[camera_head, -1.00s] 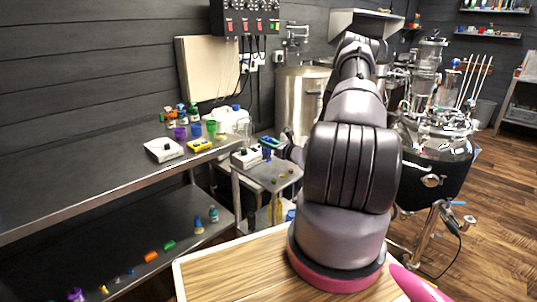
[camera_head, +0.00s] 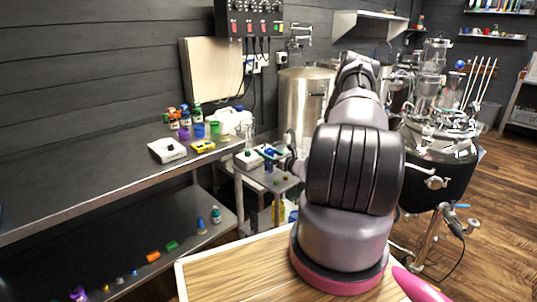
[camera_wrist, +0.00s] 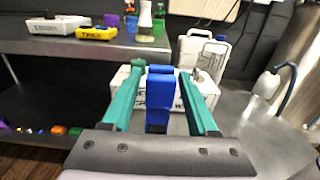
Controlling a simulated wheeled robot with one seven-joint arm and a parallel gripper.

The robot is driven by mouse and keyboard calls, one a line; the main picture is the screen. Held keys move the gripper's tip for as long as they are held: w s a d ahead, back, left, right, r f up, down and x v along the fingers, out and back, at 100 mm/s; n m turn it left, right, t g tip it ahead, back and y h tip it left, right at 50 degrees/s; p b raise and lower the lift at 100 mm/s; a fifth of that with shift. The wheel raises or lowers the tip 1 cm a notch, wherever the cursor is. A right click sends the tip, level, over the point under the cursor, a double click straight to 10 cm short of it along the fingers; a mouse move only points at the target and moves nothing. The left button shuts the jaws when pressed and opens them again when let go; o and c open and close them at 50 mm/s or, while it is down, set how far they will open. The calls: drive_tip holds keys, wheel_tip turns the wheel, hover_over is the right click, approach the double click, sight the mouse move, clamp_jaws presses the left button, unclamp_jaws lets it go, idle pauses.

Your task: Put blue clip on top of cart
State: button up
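The blue clip (camera_wrist: 160,92) is upright between the two teal fingers of my gripper (camera_wrist: 161,74) in the wrist view. The fingertips are close at its two sides and appear shut on it. In the head view the blue clip (camera_head: 268,167) is small, just under my gripper (camera_head: 270,154), over the back left part of the small grey metal cart (camera_head: 284,186). I cannot tell whether its lower end touches the cart top. My arm hides the right part of the cart.
A white scale (camera_head: 247,160) stands at the cart's back left, just behind the clip. The long bench (camera_head: 90,172) on the left holds another scale (camera_head: 167,150), a yellow device (camera_head: 203,146) and bottles. A steel tank (camera_head: 303,100) stands behind.

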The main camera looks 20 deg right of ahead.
drive_tip(key=shift+r, duration=0.25)
drive_tip(key=v, duration=1.2)
drive_tip(key=s+a+r+n+g+y, duration=0.3)
drive_tip(key=a+r+n+g, duration=0.4)
drive_tip(key=a+r+n, duration=0.4)
drive_tip(key=s+a+r+n+g+y, duration=0.3)
drive_tip(key=a+r+n+g, duration=0.45)
drive_tip(key=r, duration=0.65)
drive_tip(key=s+a+r+n+t+h, duration=0.1)
drive_tip(key=s+r+n+h, duration=0.3)
drive_tip(key=s+r, duration=0.5)
drive_tip(key=s+a+r+n+t+h, duration=0.2)
drive_tip(key=s+r+n+h, duration=0.3)
drive_tip(key=s+r, duration=0.4)
drive_tip(key=shift+s+a+t+h, duration=0.25)
drive_tip(key=shift+s+t+h, duration=0.35)
drive_tip(key=shift+s+t, duration=0.35)
